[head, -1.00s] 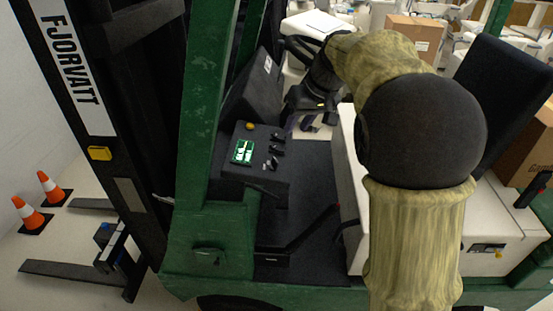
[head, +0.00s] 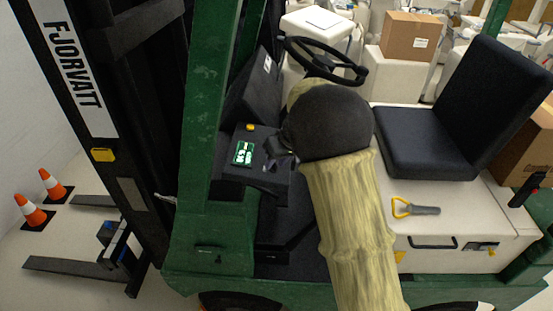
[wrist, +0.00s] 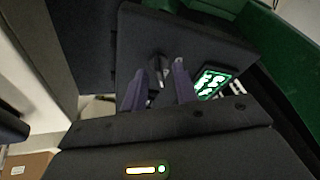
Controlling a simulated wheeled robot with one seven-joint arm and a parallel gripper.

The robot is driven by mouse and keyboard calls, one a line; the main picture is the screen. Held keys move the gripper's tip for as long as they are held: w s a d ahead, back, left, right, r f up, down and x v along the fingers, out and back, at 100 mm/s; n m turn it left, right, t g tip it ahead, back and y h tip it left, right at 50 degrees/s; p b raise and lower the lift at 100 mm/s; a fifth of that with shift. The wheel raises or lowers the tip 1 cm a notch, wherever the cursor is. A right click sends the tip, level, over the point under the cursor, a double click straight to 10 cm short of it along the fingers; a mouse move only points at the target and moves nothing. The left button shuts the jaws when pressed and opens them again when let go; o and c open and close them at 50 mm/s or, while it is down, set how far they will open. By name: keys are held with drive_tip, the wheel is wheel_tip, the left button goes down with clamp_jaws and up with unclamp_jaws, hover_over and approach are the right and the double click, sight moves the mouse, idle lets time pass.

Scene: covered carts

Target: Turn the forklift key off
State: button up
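The forklift (head: 205,110) has a dark console (head: 232,172) with a lit green display (head: 243,152) and a yellow button (head: 250,127). The display also shows in the wrist view (wrist: 208,84). My gripper (wrist: 160,68) is low over the console, to the right of the display in the head view, mostly hidden behind my arm. In the wrist view its two purple fingers are apart. Small dark, shiny controls (wrist: 156,72) stand between and just beyond the fingertips. I cannot tell which of them is the key, its turn position, or whether a finger touches it.
The steering wheel (head: 325,60) and black seat (head: 425,140) are beyond and right of my arm. A yellow-handled tool (head: 415,208) lies on the white seat base. A box (head: 410,35) stands behind. Orange cones (head: 32,210) stand at the left.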

drive_tip(key=shift+a+f, duration=0.1)
drive_tip(key=shift+f, duration=0.15)
clamp_jaws()
